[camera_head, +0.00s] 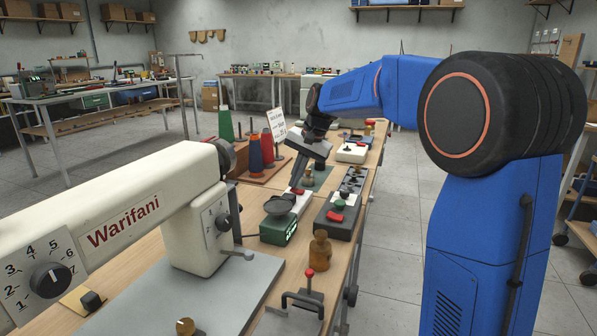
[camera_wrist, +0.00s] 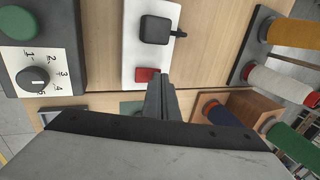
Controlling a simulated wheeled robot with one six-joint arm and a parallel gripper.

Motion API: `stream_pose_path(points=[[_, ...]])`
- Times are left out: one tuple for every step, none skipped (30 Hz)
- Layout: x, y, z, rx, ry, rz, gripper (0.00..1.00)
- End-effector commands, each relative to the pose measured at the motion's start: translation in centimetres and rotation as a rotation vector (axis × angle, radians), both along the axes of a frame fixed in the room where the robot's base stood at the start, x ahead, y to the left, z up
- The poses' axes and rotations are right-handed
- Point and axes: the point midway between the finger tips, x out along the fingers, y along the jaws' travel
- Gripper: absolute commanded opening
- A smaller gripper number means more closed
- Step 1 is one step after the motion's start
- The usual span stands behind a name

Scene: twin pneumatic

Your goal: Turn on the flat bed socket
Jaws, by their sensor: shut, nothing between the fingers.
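The white socket strip (camera_wrist: 140,41) lies on the wooden table, with a black plug (camera_wrist: 156,29) in it and a red switch (camera_wrist: 147,75) at its end near my fingers. In the head view the strip (camera_head: 301,203) sits mid-table behind a small green scale, its red switch (camera_head: 297,190) below my gripper (camera_head: 293,184). My gripper is shut and empty. In the wrist view its fingertips (camera_wrist: 160,77) are right beside the red switch and partly overlap it; I cannot tell whether they touch. Whether the switch is on or off cannot be told.
A control box (camera_head: 337,218) with a green button, red button and dial stands right of the strip. The green scale (camera_head: 278,229) is in front. Thread cones (camera_head: 268,148) on a wooden stand are left behind. A cream sewing machine (camera_head: 125,215) fills the front left.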

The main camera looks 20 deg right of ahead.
Motion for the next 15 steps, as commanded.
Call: stream_pose_path(points=[[0.02,0.06,-0.15,0.000,0.000,0.000,0.00],[0.03,0.07,-0.21,0.000,0.000,0.000,0.00],[0.04,0.08,-0.24,0.000,0.000,0.000,0.00],[0.04,0.09,-0.25,0.000,0.000,0.000,0.00],[0.05,0.08,-0.25,0.000,0.000,0.000,0.00],[0.05,0.08,-0.25,0.000,0.000,0.000,0.00],[0.04,0.08,-0.24,0.000,0.000,0.000,0.00],[0.04,0.08,-0.24,0.000,0.000,0.000,0.00],[0.04,0.07,-0.25,0.000,0.000,0.000,0.00],[0.04,0.08,-0.24,0.000,0.000,0.000,0.00],[0.05,0.07,-0.24,0.000,0.000,0.000,0.00],[0.06,0.10,-0.27,-0.002,0.001,0.000,0.00],[0.09,0.16,-0.30,-0.005,0.005,0.000,0.00],[0.13,0.24,-0.36,-0.010,0.009,0.002,0.00],[0.20,0.34,-0.50,-0.024,0.018,0.003,0.00]])
